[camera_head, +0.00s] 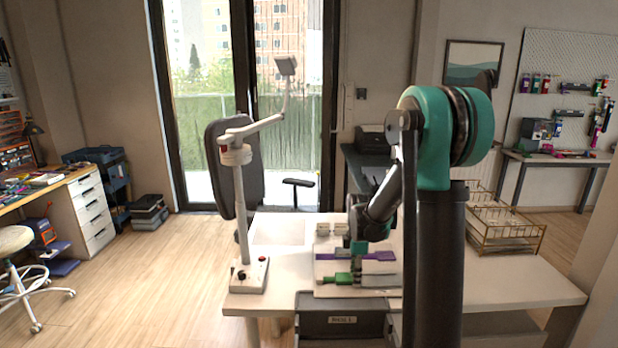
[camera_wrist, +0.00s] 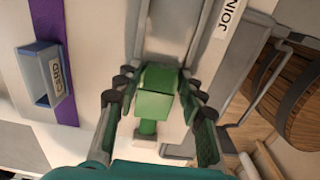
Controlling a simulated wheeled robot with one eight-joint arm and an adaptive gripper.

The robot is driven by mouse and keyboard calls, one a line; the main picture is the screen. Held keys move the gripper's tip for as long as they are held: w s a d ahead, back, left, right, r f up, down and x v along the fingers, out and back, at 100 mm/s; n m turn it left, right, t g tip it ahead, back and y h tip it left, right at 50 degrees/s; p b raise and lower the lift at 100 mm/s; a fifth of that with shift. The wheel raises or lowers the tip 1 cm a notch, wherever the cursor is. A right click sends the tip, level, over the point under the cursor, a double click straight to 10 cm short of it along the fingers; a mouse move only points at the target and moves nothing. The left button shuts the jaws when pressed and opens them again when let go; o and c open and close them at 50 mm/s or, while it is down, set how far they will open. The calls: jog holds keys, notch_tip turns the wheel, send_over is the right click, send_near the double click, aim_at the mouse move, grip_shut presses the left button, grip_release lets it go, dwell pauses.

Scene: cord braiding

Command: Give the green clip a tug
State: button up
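The green clip (camera_wrist: 154,104) is a blocky green piece in the middle of the wrist view, standing between the two fingers of my gripper (camera_wrist: 158,112). The fingers have green inner pads and are spread, with a visible gap between each pad and the clip's lower part. Near the clip's top the gap is small, and contact there cannot be told. In the head view my gripper (camera_head: 359,248) is low over the white table, partly hidden by my arm. A green piece (camera_head: 343,278) shows just below it; I cannot tell whether it is the clip.
A purple strip (camera_wrist: 48,62) with a grey labelled holder (camera_wrist: 53,76) lies left in the wrist view. A white post with a base (camera_head: 249,274) stands left on the table; wire baskets (camera_head: 497,235) stand right.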

grip_shut()
jog(key=shift+d, duration=0.1)
dwell(0.5)
dwell(0.4)
jog(key=o, duration=1)
grip_release()
jog(key=shift+c, duration=0.2)
jog(key=o, duration=0.3)
